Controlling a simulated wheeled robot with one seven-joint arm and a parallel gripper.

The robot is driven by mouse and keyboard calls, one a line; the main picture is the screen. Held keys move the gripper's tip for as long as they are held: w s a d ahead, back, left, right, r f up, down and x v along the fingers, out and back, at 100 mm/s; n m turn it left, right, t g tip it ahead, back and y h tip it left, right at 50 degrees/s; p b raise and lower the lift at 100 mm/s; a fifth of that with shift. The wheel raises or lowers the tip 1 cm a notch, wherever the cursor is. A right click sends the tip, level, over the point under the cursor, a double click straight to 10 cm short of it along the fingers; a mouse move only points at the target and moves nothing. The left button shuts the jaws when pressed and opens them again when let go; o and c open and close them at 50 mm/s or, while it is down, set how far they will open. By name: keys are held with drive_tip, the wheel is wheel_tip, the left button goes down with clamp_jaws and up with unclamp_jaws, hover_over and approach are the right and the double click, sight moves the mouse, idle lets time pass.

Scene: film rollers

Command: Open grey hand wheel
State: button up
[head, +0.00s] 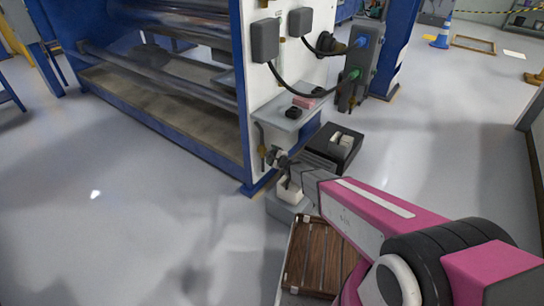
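My pink and grey arm reaches in from the lower right in the head view. My gripper (284,164) is at the lower right end of the white side panel of the blue-framed roller machine. A small grey round part (273,155), which looks like the hand wheel, is right at the gripper's tip, beside a thin pipe on the panel. The gripper and my arm partly cover it. I cannot tell whether the fingers touch it or are around it. The finger opening is too small to make out.
The white panel (262,75) carries grey boxes, cables and a small shelf (283,112). A black bin (334,146) and a wooden crate (316,258) stand close to the arm. Rollers (160,75) are at left. Open grey floor lies at lower left. A blue cone (442,36) is far right.

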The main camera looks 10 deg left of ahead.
drive_tip(key=n+t, duration=0.2)
drive_tip(key=n, duration=0.2)
drive_tip(key=shift+y, duration=0.3)
drive_tip(key=shift+n, duration=0.3)
drive_tip(key=o, duration=0.7)
drive_tip(key=shift+o, duration=0.2)
drive_tip(key=shift+r, duration=0.1)
